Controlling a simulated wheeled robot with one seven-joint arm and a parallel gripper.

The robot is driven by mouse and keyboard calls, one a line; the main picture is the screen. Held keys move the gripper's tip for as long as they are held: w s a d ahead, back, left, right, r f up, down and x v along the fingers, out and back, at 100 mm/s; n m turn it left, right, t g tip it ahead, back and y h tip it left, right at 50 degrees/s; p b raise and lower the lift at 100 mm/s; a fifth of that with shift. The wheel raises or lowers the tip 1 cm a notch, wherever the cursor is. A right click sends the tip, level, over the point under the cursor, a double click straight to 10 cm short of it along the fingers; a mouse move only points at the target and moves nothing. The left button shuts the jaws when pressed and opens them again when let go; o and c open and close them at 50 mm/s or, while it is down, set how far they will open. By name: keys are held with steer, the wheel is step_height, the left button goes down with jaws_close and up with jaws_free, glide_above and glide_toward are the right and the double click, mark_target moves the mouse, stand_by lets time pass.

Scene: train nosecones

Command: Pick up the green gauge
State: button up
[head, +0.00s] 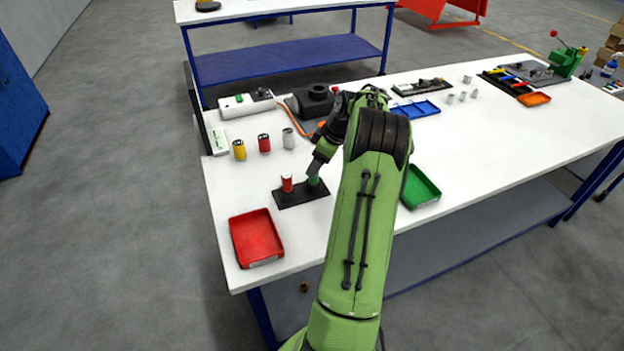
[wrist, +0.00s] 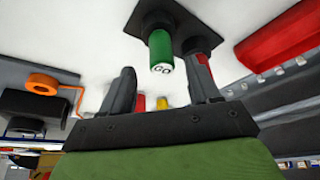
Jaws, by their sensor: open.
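The green gauge (head: 314,183) stands upright in a black holder (head: 287,201), beside a red gauge (head: 287,183). In the wrist view the green gauge (wrist: 159,47) shows its white end marked "GO". It appears between the lines of my two fingers, at about the level of their tips. My gripper (wrist: 162,64) is open and empty. In the head view my gripper (head: 317,167) is just above the green gauge and hides its upper part. In the wrist view the right finger covers most of the red gauge (wrist: 204,62); contact with it cannot be told.
A red tray (head: 256,237) lies in front of the holder and a green tray (head: 420,187) to the right. Yellow (head: 239,150), red (head: 264,143) and grey (head: 288,138) cylinders stand behind. White table surface is clear around the holder.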

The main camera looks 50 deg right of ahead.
steer(key=b+x, duration=0.1)
steer(key=x, duration=0.4)
steer(key=shift+a+f, duration=0.15)
steer(key=shift+s, duration=0.1)
steer(key=shift+c, duration=0.9)
steer(key=c, duration=0.9)
